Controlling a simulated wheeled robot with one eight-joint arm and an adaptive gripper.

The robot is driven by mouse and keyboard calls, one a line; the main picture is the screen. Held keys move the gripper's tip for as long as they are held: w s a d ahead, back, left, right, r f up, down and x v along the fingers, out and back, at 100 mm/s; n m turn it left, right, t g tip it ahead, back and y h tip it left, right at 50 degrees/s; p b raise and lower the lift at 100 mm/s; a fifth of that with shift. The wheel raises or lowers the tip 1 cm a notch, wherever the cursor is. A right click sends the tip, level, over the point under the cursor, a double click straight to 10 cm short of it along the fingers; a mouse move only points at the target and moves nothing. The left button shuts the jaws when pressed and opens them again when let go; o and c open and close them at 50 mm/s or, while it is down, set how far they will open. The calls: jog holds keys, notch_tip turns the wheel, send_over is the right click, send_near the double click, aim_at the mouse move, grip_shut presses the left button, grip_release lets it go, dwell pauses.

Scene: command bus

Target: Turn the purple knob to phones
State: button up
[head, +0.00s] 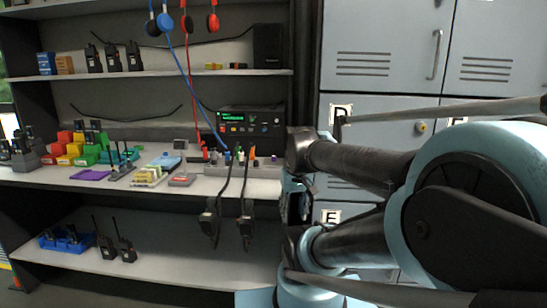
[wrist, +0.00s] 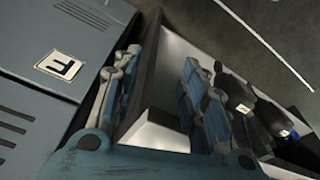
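A low grey control box (head: 240,170) with several small coloured knobs and plugs sits at the right end of the middle shelf. The purple knob is too small to pick out for sure, and no "phones" mark is readable. A black radio unit (head: 250,122) with a green display stands behind the box. My gripper shows in the wrist view (wrist: 160,85) with its two blue-grey fingers apart and nothing between them. In the head view my gripper hangs just right of the shelf end, partly hidden by my arm.
Grey lockers (head: 375,70) stand at right, close to my arm. Two black hand microphones (head: 209,222) hang at the shelf's front edge, below the box. Red and blue headset cords hang above. A purple flat item (head: 90,174) and coloured boxes lie further left.

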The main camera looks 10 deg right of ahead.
jog(key=w+r+n+g, duration=0.1)
jog(key=w+r, duration=1.4)
jog(key=n+g, duration=0.1)
jog(key=n, duration=0.1)
send_near(274, 156)
notch_tip(274, 156, down, 9)
jog(key=shift+w+r, duration=0.1)
grip_shut()
